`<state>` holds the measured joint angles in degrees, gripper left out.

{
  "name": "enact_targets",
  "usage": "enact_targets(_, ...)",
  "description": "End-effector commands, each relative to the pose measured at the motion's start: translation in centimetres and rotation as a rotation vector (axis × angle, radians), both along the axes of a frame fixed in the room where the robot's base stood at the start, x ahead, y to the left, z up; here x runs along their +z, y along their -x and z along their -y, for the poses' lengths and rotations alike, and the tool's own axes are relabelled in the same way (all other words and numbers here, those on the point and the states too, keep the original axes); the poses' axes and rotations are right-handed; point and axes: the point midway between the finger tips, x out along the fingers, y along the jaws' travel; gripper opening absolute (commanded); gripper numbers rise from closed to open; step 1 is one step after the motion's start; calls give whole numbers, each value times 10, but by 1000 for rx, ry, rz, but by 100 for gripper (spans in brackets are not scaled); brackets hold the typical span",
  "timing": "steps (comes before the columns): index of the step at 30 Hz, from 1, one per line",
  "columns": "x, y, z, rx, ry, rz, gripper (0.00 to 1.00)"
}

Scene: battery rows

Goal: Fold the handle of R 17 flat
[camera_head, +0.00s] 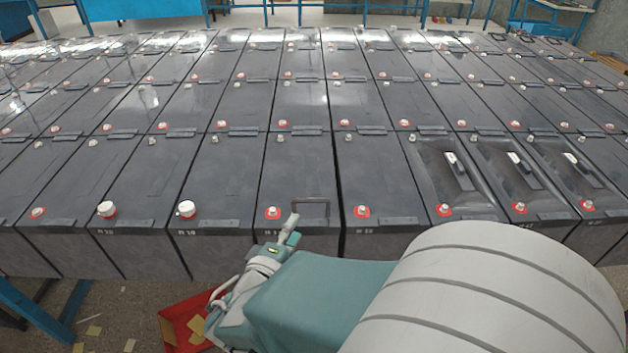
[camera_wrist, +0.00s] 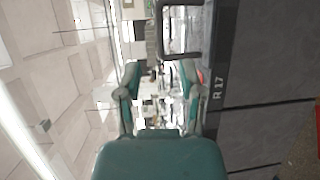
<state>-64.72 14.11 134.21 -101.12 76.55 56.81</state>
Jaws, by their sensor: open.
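The R 17 battery (camera_head: 295,175) is a dark grey block in the front row, with a red-ringed terminal on its top. Its label shows in the wrist view on the battery's front face (camera_wrist: 262,55). Its handle (camera_head: 311,203) is a thin dark loop standing up at the front edge of the lid. The handle (camera_wrist: 180,56) also shows near the top of the wrist view. My gripper (camera_head: 288,228) is in front of the battery by the handle. In the wrist view its two fingers (camera_wrist: 160,75) are spread with nothing between them, apart from the handle.
Neighbouring batteries (camera_head: 225,175) stand tightly packed on both sides and in rows behind. Several at right have recessed lids with white pieces (camera_head: 455,165). A red tray (camera_head: 180,325) lies below on the floor. Blue bench legs (camera_head: 35,310) stand at lower left.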

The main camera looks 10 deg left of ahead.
Motion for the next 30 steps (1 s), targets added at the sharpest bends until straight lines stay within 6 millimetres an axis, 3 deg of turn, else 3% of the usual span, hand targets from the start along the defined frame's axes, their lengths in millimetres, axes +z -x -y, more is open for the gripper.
enact_targets(13, -10, -78, 7, -6, 6, -2, 50)
enact_targets(18, -11, -91, 11, -5, 5, -3, 50)
enact_targets(26, -11, -92, 11, -4, 4, -2, 50)
enact_targets(27, -11, -92, 11, -4, 5, -3, 41)
enact_targets(30, -11, -92, 9, -3, 7, -2, 0)
